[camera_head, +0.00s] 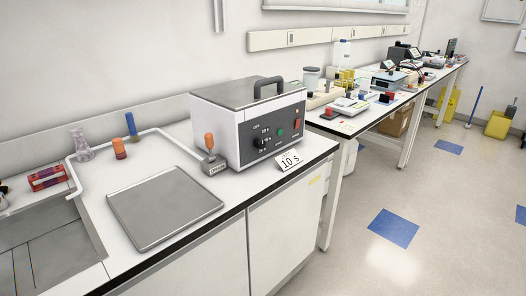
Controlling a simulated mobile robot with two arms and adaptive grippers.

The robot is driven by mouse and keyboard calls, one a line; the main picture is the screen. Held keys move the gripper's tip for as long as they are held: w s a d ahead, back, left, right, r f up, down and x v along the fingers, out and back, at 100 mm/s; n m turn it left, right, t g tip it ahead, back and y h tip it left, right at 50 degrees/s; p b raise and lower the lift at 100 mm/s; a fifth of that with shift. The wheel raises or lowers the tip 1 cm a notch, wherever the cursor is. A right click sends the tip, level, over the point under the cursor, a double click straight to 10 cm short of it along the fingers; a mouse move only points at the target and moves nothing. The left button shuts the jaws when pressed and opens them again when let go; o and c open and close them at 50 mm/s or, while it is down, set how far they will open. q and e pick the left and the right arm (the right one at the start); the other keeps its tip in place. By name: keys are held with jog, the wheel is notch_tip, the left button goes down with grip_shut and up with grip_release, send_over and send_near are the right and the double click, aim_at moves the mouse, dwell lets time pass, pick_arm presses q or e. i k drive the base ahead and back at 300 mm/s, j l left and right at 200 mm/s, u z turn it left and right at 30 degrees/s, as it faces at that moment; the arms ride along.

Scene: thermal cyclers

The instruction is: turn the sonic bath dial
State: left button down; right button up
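The sonic bath (250,118) is a white and grey box with a dark front panel and a black handle on its lid. It stands on the white bench near the middle of the head view. Its black dial (259,142) is on the left part of the front panel, with small time markings around it. A green button and a red switch are to the right of the dial. A white card reading "10 s" (290,160) leans at the foot of the panel. Neither of my grippers is in view.
A grey tray (164,208) lies on the bench to the left of the bath. An orange-topped item (209,143) on a small labelled base stands close by the bath's left side. A sink (40,250) is at far left. Open floor lies at right.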

aim_at(259, 143)
jog(key=i+l+u, duration=0.15)
jog(key=u, duration=0.2)
jog(key=i+l+u, duration=0.1)
jog(key=l+u, duration=0.15)
jog(key=u, duration=0.15)
jog(key=l+u, duration=0.35)
jog(key=i+j, duration=0.05)
jog(key=j, duration=0.05)
